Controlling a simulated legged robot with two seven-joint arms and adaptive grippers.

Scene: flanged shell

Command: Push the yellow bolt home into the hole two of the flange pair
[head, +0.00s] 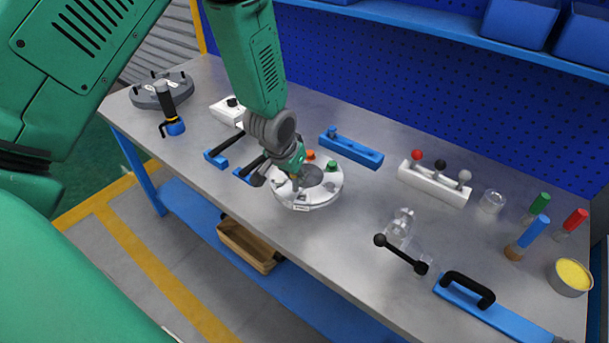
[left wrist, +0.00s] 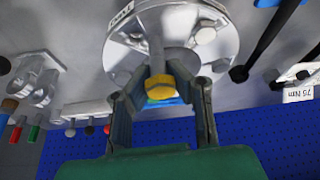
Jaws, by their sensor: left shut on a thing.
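The flange pair (head: 316,190) is a round white and grey disc lying on the workbench. It also fills the top of the left wrist view (left wrist: 222,20). My left gripper (head: 286,176) is above its left part. In the left wrist view the gripper (left wrist: 168,88) is shut on the yellow bolt (left wrist: 160,87), with the yellow head between the fingertips. The grey shank points towards the flange face; I cannot tell how deep its tip is in hole two. A green bolt head (head: 331,165) and an orange one (head: 310,154) show on the flange. My right gripper is out of view.
A blue block (head: 351,150) lies behind the flange, and blue-and-black tools (head: 216,157) lie to its left. A white rack with coloured knobs (head: 434,184), clear cups (head: 398,228) and a black bar (head: 401,255) are to the right. The bench front is clear.

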